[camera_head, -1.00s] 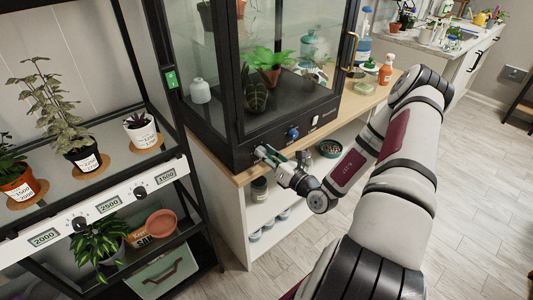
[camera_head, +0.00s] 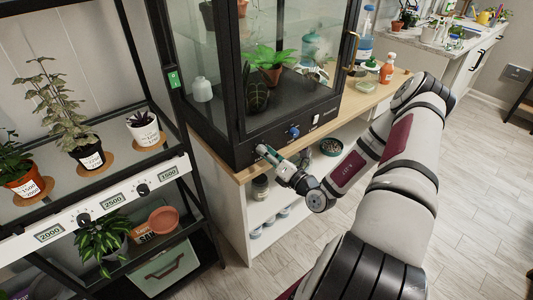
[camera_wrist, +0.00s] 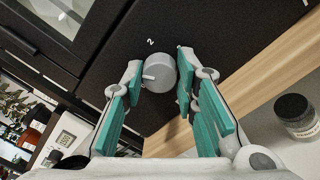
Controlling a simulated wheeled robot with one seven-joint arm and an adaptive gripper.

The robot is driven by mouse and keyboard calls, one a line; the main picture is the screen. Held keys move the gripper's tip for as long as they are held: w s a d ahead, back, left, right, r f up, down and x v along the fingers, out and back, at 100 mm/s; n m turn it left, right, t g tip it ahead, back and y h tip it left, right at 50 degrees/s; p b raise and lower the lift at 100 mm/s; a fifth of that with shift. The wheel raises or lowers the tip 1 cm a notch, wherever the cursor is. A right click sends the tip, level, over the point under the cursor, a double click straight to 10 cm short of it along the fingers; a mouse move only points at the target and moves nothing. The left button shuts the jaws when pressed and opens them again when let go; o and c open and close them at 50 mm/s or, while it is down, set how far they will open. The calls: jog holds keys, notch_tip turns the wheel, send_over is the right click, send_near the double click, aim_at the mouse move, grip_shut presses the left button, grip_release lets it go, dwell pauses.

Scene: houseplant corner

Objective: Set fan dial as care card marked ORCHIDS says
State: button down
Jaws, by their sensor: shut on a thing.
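A round grey dial (camera_wrist: 163,72) with a pale pointer sits on the dark base panel of the glass cabinet (camera_head: 240,150). The pointer aims left in the wrist view, and a white "2" (camera_wrist: 151,42) is printed above the dial. No other dial marks are readable. My gripper (camera_wrist: 160,75) has its teal fingers on either side of the dial and is shut on it. In the head view my gripper (camera_head: 264,152) reaches the left part of the base panel and hides the dial. No card marked ORCHIDS can be made out.
A blue knob (camera_head: 292,132) and a white switch (camera_head: 315,119) are right of my gripper on the same panel. A plant shelf with number plates (camera_head: 113,202) stands at left. A jar (camera_wrist: 297,117) is on the shelf below. Open floor lies at right.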

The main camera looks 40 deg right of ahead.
jog(key=c, duration=1.3)
grip_release()
jog(key=s, duration=1.2)
jog(key=shift+d+f, duration=0.25)
jog(key=shift+d, duration=0.1)
